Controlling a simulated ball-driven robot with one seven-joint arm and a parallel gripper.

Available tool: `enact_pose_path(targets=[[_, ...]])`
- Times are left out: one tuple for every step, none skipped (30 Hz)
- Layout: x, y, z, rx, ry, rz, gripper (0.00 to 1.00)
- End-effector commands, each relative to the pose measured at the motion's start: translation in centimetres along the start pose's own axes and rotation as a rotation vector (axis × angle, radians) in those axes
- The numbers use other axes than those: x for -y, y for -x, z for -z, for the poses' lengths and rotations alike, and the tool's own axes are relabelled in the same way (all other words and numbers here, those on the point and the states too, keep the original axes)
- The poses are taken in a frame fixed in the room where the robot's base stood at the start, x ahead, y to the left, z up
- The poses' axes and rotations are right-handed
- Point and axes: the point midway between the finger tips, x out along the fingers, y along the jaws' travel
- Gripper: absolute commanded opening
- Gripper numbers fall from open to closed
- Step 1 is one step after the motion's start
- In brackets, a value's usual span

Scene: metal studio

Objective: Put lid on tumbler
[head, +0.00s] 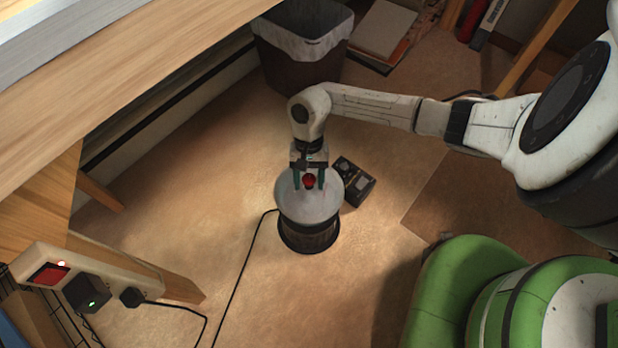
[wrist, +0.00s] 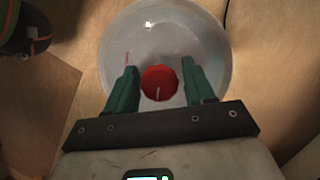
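A pale round lid (head: 292,207) with a red knob (head: 309,181) shows in the middle of the head view. The dark cylindrical tumbler (head: 308,238) stands on the floor directly under it. The lid hides the tumbler's top, and I cannot tell whether their rims touch all around. In the wrist view the lid (wrist: 165,30) is a wide grey disc with the red knob (wrist: 160,84) near its middle. My gripper (head: 309,184) points down over the lid. Its two green fingers (wrist: 160,85) stand on either side of the knob, with narrow gaps showing, so it looks open around it.
A black box (head: 354,182) lies on the floor just right of the tumbler. A black cable (head: 243,278) runs along its left. A lined bin (head: 302,55) stands behind. A wooden bench (head: 120,75) and a power strip (head: 90,270) are at left. Floor in front is clear.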

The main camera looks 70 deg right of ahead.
Motion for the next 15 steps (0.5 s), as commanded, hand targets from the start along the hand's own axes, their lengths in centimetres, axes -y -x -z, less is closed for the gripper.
enact_pose_path(targets=[[0.0, 0.0, 0.0, 0.000, 0.000, 0.000, 0.58], [0.0, 0.0, 0.0, 0.000, 0.000, 0.000, 0.61], [0.0, 0.0, 0.0, 0.000, 0.000, 0.000, 0.65], [0.0, 0.0, 0.0, 0.000, 0.000, 0.000, 0.66], [0.0, 0.0, 0.0, 0.000, 0.000, 0.000, 0.66], [0.0, 0.0, 0.0, 0.000, 0.000, 0.000, 0.66], [0.0, 0.0, 0.0, 0.000, 0.000, 0.000, 0.66], [0.0, 0.0, 0.0, 0.000, 0.000, 0.000, 0.66], [0.0, 0.0, 0.0, 0.000, 0.000, 0.000, 0.66], [0.0, 0.0, 0.0, 0.000, 0.000, 0.000, 0.66], [0.0, 0.1, 0.0, 0.000, 0.000, 0.000, 0.66], [0.0, 0.2, -0.1, 0.000, -0.001, 0.001, 0.66], [0.0, 0.4, -0.1, -0.001, 0.000, -0.001, 0.66], [0.0, 0.7, -0.1, -0.001, 0.000, -0.001, 0.66], [-0.1, 1.2, -0.1, -0.002, 0.000, -0.001, 0.66]])
